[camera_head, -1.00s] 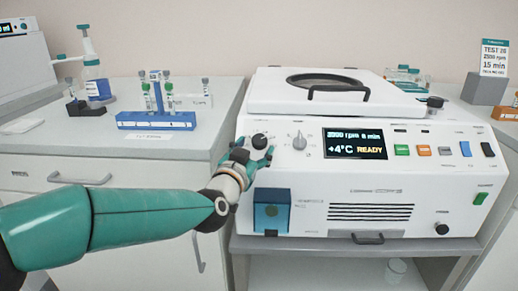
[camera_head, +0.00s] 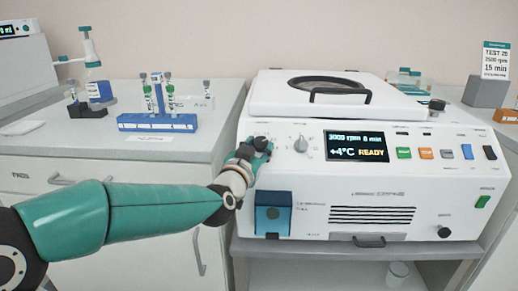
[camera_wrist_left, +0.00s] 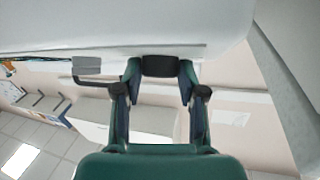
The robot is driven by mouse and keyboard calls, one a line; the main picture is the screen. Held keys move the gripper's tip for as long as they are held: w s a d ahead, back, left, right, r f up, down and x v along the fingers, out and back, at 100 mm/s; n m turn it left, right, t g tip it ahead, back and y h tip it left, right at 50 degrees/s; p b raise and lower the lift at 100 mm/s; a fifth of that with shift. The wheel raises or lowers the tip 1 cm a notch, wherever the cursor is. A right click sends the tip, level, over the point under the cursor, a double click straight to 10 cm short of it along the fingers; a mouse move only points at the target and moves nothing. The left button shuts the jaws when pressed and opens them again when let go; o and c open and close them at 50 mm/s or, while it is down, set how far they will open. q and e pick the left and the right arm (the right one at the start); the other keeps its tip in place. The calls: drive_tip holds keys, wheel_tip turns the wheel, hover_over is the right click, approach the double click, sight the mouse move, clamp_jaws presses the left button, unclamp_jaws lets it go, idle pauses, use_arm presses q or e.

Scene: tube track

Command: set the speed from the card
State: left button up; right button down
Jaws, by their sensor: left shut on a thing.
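The white centrifuge (camera_head: 370,200) has a dark display (camera_head: 357,146) that reads about 3000 rpm, 8 min, +4°C and READY; the rpm digits are blurred. A black knob (camera_head: 261,142) sits on the panel left of a pale pointer knob (camera_head: 300,144). My left gripper (camera_head: 254,150) is shut on the black knob, hiding part of it. In the left wrist view the black knob (camera_wrist_left: 160,66) shows between the two fingers. The card (camera_head: 495,60), at the back right, reads 2500 rpm and 15 min under a TEST heading. My right gripper is not in view.
A blue tube rack (camera_head: 157,123) stands on the left counter, with a wash bottle (camera_head: 95,75) behind. Green, orange and blue buttons (camera_head: 426,153) lie right of the display. A grey block (camera_head: 485,93) supports the card. A blue-windowed box (camera_head: 273,213) is below the gripper.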

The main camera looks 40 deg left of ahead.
use_arm(q)
drive_tip(key=shift+w+d+n+g+y+p, duration=0.1)
drive_tip(key=shift+d+n+g+y+p, duration=0.1)
drive_tip(key=shift+n+y+p, duration=0.5)
drive_tip(key=shift+w+d+n+g+y+p, duration=0.1)
drive_tip(key=shift+d+n+g+y+p, duration=0.1)
drive_tip(key=shift+n+y+p, duration=0.45)
drive_tip(key=n+g+y+p, duration=0.1)
drive_tip(key=n, duration=0.1)
drive_tip(key=n+g+y, duration=0.2)
drive_tip(key=n, duration=0.1)
drive_tip(key=n+g+y+p, duration=0.1)
drive_tip(key=n+y, duration=0.1)
drive_tip(key=n, duration=0.1)
drive_tip(key=shift+w+d+y+p, duration=0.2)
drive_tip(key=shift+d+y+p, duration=0.05)
drive_tip(key=shift+d+p, duration=0.1)
drive_tip(key=shift+n+g, duration=0.25)
drive_tip(key=shift+g, duration=0.15)
drive_tip(key=o, duration=1.1)
drive_tip(key=shift+o, duration=0.2)
drive_tip(key=shift+a, duration=0.1)
drive_tip(key=v, duration=1.2)
drive_tip(key=shift+f, duration=0.2)
